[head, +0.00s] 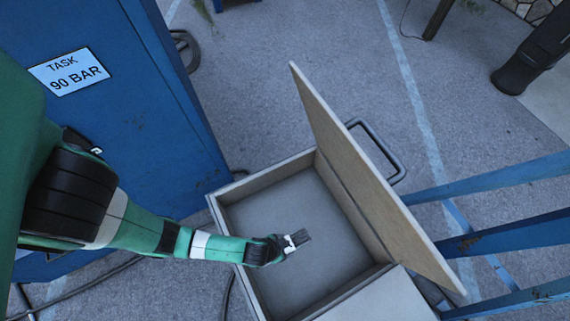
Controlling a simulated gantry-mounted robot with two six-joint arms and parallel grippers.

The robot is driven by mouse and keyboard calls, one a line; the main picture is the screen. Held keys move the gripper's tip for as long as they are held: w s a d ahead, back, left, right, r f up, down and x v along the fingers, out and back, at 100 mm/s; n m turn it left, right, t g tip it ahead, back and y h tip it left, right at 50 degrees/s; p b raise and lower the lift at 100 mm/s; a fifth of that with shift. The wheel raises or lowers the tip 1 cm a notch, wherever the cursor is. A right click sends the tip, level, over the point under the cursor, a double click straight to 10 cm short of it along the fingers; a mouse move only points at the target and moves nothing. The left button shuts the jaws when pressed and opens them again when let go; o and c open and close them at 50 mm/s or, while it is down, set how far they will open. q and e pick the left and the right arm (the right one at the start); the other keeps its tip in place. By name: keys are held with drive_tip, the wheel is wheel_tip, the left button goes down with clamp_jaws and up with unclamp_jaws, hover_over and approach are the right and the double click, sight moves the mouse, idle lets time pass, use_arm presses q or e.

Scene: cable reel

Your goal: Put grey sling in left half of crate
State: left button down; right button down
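The wooden crate (231,188) stands below the middle of the view, with an open compartment whose grey floor (270,205) looks bare. A tan board (365,175) stands raised and tilted along the compartment's right side. My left gripper (303,238) reaches in from the left and is over the open compartment. I cannot make out a grey sling. My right gripper is out of view.
A pale flat panel (385,298) adjoins the compartment at the lower right. A tall blue cabinet (120,110) labelled "TASK 90 BAR" stands left. A grey handle (378,148) is behind the board. Blue rails (500,238) run at the right. Dark hoses lie on the ground.

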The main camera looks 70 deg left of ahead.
use_arm(q)
drive_tip(key=a+f+b, duration=0.2)
drive_tip(key=a+f, duration=0.1)
drive_tip(key=a, duration=0.1)
drive_tip(key=a+f+b, duration=0.2)
drive_tip(key=a, duration=0.2)
drive_tip(key=a+f+b, duration=0.2)
drive_tip(key=a+f, duration=0.1)
drive_tip(key=a, duration=0.1)
drive_tip(key=shift+a+f, duration=0.25)
drive_tip(key=shift+f, duration=0.1)
drive_tip(key=shift+w+a+f+b, duration=0.1)
drive_tip(key=shift+a+f+b, duration=0.15)
drive_tip(key=shift+a+b, duration=0.15)
drive_tip(key=shift+a+f+b, duration=0.2)
drive_tip(key=shift+f+b, duration=0.85)
drive_tip(key=shift+f, duration=0.75)
